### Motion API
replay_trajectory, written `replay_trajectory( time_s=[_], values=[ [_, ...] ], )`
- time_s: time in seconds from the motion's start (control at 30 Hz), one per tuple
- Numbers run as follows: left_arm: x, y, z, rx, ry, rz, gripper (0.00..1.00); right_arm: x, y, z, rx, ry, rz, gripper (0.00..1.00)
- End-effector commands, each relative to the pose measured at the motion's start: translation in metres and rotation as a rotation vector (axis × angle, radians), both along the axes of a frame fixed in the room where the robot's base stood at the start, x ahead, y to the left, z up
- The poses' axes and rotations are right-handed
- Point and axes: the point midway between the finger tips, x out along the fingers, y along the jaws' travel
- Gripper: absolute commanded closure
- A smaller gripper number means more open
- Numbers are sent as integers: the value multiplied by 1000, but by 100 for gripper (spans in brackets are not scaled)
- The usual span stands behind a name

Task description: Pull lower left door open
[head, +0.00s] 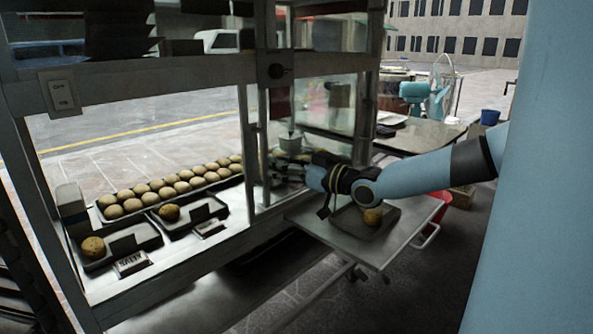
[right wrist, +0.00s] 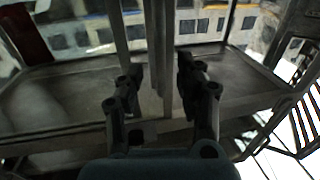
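My right gripper (head: 288,170) reaches in from the right to the upright frame post (head: 258,145) of the glass-sided cart. In the right wrist view its two dark fingers (right wrist: 158,78) are apart, with thin vertical bars (right wrist: 162,45) showing between them. I cannot tell whether the fingers touch the bars. A glass panel (head: 318,108) stands to the right of the post. I cannot make out for certain which part is the lower left door; no door is seen standing open. My left gripper is not in view.
A tray of round buns (head: 165,188) and smaller trays (head: 110,255) stand on the cart's counter at left. A metal side shelf (head: 375,250) under my right arm holds a dark tray with a bun (head: 372,216). A red stool (head: 436,208) stands beyond.

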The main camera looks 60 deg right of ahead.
Motion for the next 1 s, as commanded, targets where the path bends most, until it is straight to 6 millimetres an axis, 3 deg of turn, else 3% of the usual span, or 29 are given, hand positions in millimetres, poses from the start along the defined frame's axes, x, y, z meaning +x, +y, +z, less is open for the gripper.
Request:
replay_trajectory(
  time_s=[0.2,0.4,1.0],
  values=[
    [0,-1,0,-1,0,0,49,-41,2,-2,-4,6,4,64],
    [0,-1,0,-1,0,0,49,-63,3,-1,-2,3,1,64],
    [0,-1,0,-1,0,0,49,-69,3,0,0,0,-2,64]
  ],
)
